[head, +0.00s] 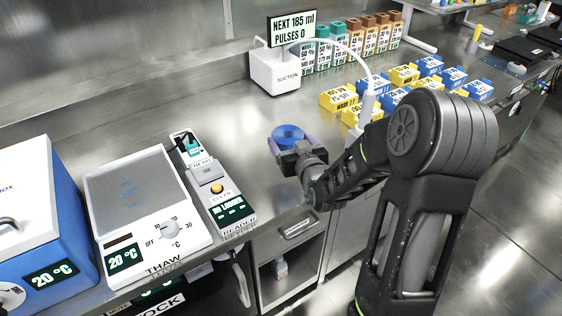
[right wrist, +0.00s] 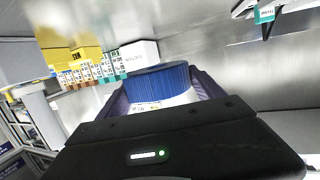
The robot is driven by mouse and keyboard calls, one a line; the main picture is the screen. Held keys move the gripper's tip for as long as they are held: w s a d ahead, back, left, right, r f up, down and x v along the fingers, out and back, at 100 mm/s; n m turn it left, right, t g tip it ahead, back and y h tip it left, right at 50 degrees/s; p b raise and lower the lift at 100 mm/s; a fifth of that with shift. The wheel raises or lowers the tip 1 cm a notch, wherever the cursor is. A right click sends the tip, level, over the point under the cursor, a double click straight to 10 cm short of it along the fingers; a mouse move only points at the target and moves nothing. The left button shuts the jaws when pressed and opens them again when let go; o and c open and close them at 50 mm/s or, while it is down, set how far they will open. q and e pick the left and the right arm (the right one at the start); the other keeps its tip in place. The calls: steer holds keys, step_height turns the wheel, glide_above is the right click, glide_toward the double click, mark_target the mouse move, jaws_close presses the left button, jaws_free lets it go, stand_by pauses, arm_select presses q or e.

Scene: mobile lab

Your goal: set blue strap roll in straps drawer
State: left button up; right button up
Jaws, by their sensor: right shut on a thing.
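The blue strap roll (head: 288,134) is in my right gripper (head: 290,146), above the steel bench near its front edge. In the right wrist view the blue roll (right wrist: 158,84) sits between the two purple-padded fingers (right wrist: 160,92), with a white label on its lower part. My left gripper is not in view.
A reader device (head: 215,190) and a thaw plate (head: 140,200) stand left on the bench (head: 240,140). A suction unit (head: 275,72), bottles (head: 350,42) and yellow and blue boxes (head: 400,92) stand behind and right. An open shelf holds a small bottle (head: 281,266).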

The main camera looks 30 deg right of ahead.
step_height(320, 180, down, 6)
steer(key=shift+r, duration=0.25)
steer(key=shift+f, duration=2.1)
steer(key=shift+f+b, duration=0.2)
steer(key=shift+b, duration=0.15)
steer(key=o, duration=1.6)
